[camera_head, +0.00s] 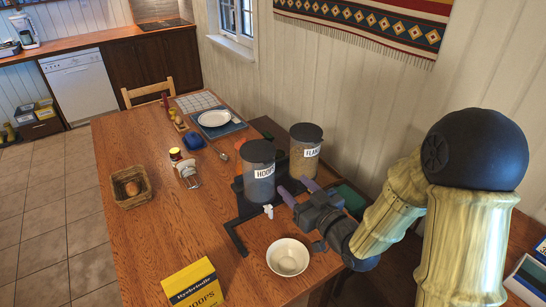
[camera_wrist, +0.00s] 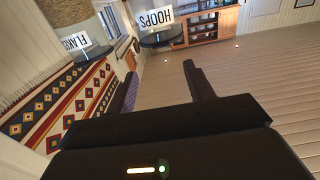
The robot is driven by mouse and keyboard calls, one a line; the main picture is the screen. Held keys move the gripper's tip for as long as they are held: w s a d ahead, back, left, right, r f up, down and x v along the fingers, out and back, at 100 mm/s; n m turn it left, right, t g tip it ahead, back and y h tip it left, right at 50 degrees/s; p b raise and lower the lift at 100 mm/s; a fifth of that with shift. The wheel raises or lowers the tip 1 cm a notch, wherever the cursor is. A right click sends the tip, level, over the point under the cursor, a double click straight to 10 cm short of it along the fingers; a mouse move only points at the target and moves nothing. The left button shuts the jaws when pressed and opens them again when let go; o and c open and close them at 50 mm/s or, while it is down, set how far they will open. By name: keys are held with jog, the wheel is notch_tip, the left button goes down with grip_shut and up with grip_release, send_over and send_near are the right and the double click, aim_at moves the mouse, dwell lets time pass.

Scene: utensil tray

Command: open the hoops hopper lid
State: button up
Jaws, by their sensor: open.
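The hoops hopper (camera_head: 259,180) is a clear cylinder with a white HOOPS label, upright on a dark stand on the wooden table. Its dark round lid (camera_head: 258,150) sits on top and looks closed. In the wrist view the HOOPS label (camera_wrist: 155,19) shows at the top, beyond my fingers, with a dark round part beside it. My gripper (camera_head: 294,189) is open and empty, just right of the hopper and below lid height, fingers pointing toward it. In the wrist view my gripper (camera_wrist: 161,82) shows both fingers apart with nothing between them. Whether a finger touches the hopper cannot be told.
The flakes hopper (camera_head: 305,155) stands close behind and right. A white bowl (camera_head: 288,258) is in front of the stand, and a yellow hoops box (camera_head: 193,286) is at the front edge. A basket (camera_head: 131,188) and a jar (camera_head: 188,174) are left.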

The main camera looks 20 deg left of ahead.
aim_at(270, 163)
jog(key=p+x, duration=0.3)
jog(key=x, duration=0.8)
jog(key=shift+s, duration=0.1)
jog(key=shift+s+r, duration=0.1)
grip_shut()
